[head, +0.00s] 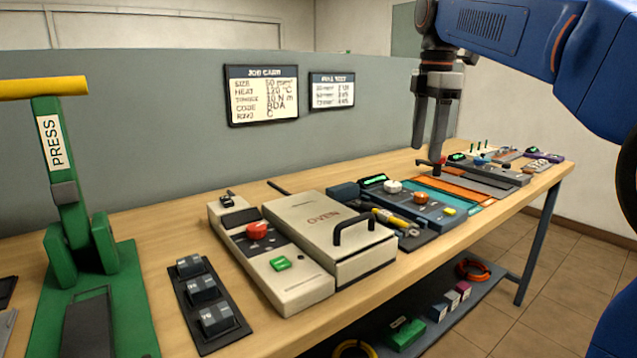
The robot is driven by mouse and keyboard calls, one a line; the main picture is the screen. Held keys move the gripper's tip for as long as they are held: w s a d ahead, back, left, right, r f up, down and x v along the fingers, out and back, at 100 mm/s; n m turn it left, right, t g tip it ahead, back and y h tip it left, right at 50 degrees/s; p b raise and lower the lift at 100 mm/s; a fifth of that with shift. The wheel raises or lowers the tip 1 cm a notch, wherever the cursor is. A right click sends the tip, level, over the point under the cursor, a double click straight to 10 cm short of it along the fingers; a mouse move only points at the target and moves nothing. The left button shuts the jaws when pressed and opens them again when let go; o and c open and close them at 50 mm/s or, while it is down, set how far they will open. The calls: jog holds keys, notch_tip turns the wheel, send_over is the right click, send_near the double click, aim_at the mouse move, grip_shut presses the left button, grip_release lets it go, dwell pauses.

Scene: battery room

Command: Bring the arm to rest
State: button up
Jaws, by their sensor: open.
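My gripper (436,135) hangs from the blue arm at the upper right, its two dark fingers pointing down. It is open, and nothing shows between the fingers. The fingertips are over the far right half of the workbench (160,225), above the orange and teal mats (455,190). I cannot tell how far above the mats they are.
A green press (75,240) with a yellow handle stands at the left. A cream oven (330,235) with a black handle sits mid-bench. A blue control box (405,203) and small devices lie to the right. A low shelf (460,305) holds several items.

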jog(key=s+d+f+m+t, duration=0.2)
jog(key=s+f+m, duration=0.7)
jog(key=s+f, duration=0.5)
jog(key=s+d+f+m+t, duration=0.2)
jog(key=s+f+m, duration=0.8)
jog(key=s+f, duration=0.5)
notch_tip(320, 180, down, 4)
jog(key=shift+s+d+r, duration=0.15)
jog(key=shift+s+d, duration=0.05)
jog(key=shift+d, duration=0.65)
